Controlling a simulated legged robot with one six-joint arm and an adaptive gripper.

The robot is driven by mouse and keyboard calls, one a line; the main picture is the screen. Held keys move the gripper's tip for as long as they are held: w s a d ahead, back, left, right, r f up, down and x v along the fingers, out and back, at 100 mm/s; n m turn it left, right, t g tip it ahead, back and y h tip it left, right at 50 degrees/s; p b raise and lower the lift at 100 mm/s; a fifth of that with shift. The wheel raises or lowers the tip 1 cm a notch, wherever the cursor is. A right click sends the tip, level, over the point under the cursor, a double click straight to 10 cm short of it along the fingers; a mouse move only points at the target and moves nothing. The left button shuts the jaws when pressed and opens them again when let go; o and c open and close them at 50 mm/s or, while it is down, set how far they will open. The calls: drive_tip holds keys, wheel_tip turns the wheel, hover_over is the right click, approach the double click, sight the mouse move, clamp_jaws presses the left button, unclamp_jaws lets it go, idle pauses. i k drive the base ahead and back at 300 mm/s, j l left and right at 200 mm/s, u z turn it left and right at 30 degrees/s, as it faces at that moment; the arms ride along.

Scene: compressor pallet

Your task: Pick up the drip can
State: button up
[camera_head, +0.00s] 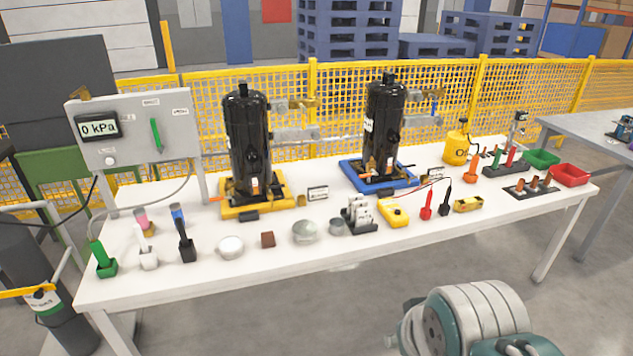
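No thing on the white table is plainly marked as the drip can. A small grey metal can (337,227) stands near the front edge, right of a wide round silver tin (305,232). A yellow can (456,148) with a black-lettered label, partly legible, stands at the back right of the table. My arm, grey and teal, shows at the bottom right, apart from the table; its gripper is not in view.
Two tall black compressors stand on a yellow base (283,206) and a blue base (349,172). A gauge panel (135,128) reads 0 kPa at left. Green (541,159) and red (570,175) bins are at right.

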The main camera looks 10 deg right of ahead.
sight(338, 224)
drive_tip(key=j+z, duration=0.15)
drive_tip(key=j, duration=0.4)
drive_tip(key=j+z, duration=0.15)
drive_tip(key=j, duration=0.4)
drive_tip(key=k+j+z, duration=0.15)
drive_tip(key=j, duration=0.35)
drive_tip(key=j+z, duration=0.2)
drive_tip(key=j, duration=0.35)
drive_tip(key=i+l+u, duration=0.1)
drive_tip(key=l+u, duration=0.25)
drive_tip(key=l, duration=0.85)
drive_tip(key=k+l+u, duration=0.1)
drive_tip(key=l+u, duration=0.25)
drive_tip(key=l, duration=0.85)
drive_tip(key=l+u, duration=0.4)
drive_tip(key=l, duration=0.5)
drive_tip(key=l+u, duration=0.35)
drive_tip(key=l, duration=0.55)
drive_tip(key=l+u, duration=0.3)
drive_tip(key=l, duration=0.2)
drive_tip(key=l+u, duration=0.25)
drive_tip(key=l, duration=0.3)
drive_tip(key=i, duration=0.05)
